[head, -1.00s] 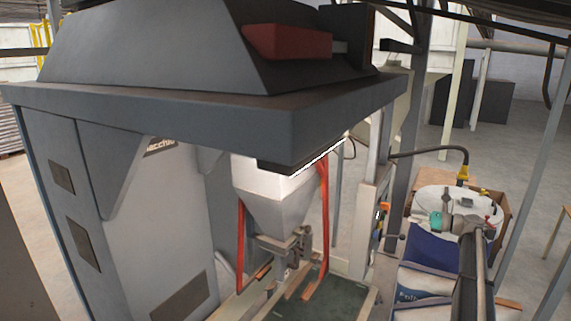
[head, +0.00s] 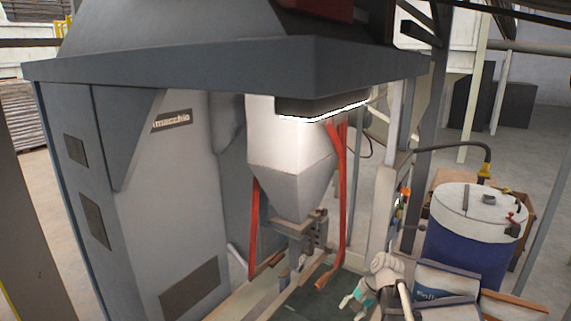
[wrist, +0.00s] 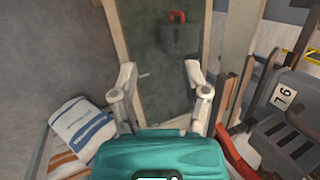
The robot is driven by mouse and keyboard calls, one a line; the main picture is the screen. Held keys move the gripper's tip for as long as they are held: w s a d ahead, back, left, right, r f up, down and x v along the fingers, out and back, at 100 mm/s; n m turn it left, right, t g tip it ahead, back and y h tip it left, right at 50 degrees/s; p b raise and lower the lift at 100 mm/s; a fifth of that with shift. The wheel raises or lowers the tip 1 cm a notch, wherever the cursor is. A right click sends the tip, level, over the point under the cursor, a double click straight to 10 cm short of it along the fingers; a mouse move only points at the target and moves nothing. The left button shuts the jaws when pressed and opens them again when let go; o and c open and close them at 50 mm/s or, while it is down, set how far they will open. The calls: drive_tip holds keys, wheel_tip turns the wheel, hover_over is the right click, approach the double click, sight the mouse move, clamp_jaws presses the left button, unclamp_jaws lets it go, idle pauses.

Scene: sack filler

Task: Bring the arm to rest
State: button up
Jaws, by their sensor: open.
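My gripper (head: 347,308) shows in the head view low at the picture's bottom edge, right of the filler spout, with its teal part partly visible. In the wrist view my gripper (wrist: 160,82) has its two pale fingers spread apart, with nothing between them. It points down over the dark green floor panel (wrist: 150,25). My white arm comes in from the lower right in the head view. How high the gripper is above the panel I cannot tell.
The sack filler's pale hopper (head: 290,165) with red bars stands left of my gripper. A blue drum with a white lid (head: 478,212) and printed sacks (head: 445,280) are at right. In the wrist view a dark box with a red handle (wrist: 180,38) lies ahead.

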drive_tip(key=s+a+f+n+h+b, duration=0.1)
drive_tip(key=s+f+n+h, duration=0.1)
drive_tip(key=s, duration=0.3)
drive_tip(key=s+a+f+n+h+b, duration=0.1)
drive_tip(key=s+f+n+h, duration=0.2)
drive_tip(key=s+n, duration=0.2)
drive_tip(key=shift+s+a+g+b, duration=0.2)
drive_tip(key=shift+s+g+b, duration=0.15)
drive_tip(key=shift+s+g, duration=0.1)
drive_tip(key=shift+f, duration=0.1)
idle(2.9)
